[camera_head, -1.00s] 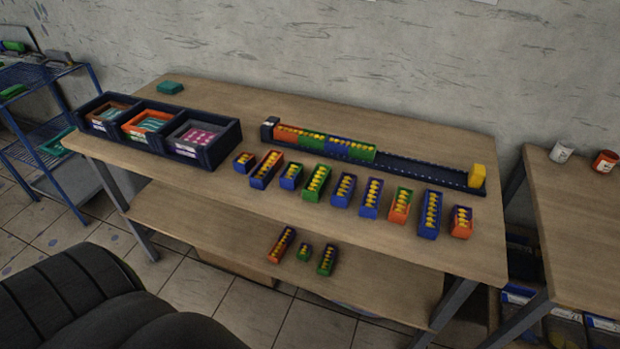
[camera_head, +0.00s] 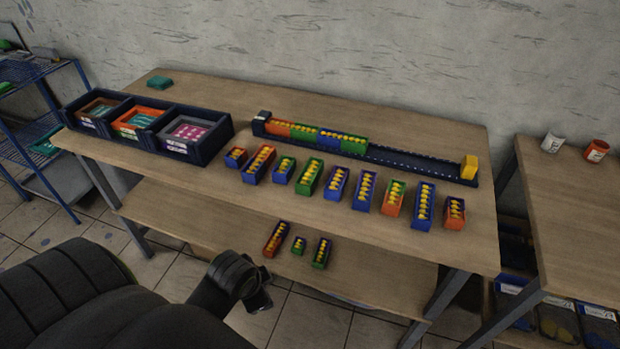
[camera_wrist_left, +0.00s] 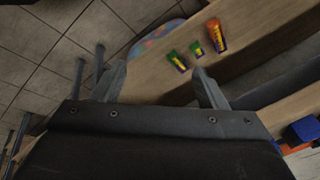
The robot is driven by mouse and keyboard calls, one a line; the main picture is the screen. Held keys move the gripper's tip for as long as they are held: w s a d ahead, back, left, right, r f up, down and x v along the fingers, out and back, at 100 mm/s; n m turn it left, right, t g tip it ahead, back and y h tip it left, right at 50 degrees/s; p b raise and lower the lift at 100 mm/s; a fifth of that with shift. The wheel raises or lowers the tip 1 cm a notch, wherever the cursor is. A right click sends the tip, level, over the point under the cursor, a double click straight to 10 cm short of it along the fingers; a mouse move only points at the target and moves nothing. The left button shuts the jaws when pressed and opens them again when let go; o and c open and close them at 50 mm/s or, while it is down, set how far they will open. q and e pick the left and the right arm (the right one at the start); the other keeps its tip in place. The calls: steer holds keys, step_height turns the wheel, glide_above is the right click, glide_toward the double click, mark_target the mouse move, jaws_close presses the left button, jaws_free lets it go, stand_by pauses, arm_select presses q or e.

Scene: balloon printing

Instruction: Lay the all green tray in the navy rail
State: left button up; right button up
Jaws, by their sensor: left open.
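The all green tray (camera_head: 310,177), with yellow pieces in it, stands in the row of trays on the tabletop, in front of the navy rail (camera_head: 415,163). The rail runs along the back of the table. Its left part holds orange, green and blue tray sections; its right part is empty up to a yellow block (camera_head: 469,167). My left gripper (camera_wrist_left: 158,82) is open and empty; in the head view my left arm's end (camera_head: 240,280) is low in front of the table, well away from the green tray. My right gripper is not in view.
Other blue, orange and green trays stand close on both sides of the green tray. Three small trays (camera_head: 298,245) lie on the lower shelf. A navy bin holder (camera_head: 205,143) stands at the left, with a teal block (camera_head: 160,82) behind it.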

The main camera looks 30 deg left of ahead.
arm_select(q)
steer(key=w+a+r+m, duration=0.3)
steer(key=w+r+m, duration=0.9)
steer(key=m, duration=0.2)
steer(key=w+a+r+m, duration=0.3)
steer(key=w+r+m, duration=0.9)
steer(key=w+m, duration=0.15)
steer(key=b, duration=0.2)
glide_above(310, 172)
steer(key=s, duration=0.2)
steer(key=shift+m, duration=0.25)
step_height(310, 172, down, 11)
steer(key=shift+s+d+r, duration=0.1)
steer(key=shift+d+p+x, duration=0.15)
steer(key=shift+p+x, duration=0.1)
steer(key=shift+x, duration=1.25)
steer(key=shift+d+p+x, duration=0.15)
steer(key=shift+p+x, duration=0.1)
steer(key=shift+x, duration=1.2)
steer(key=shift+a, duration=0.15)
steer(key=shift+f, duration=0.25)
steer(key=shift+c, duration=0.3)
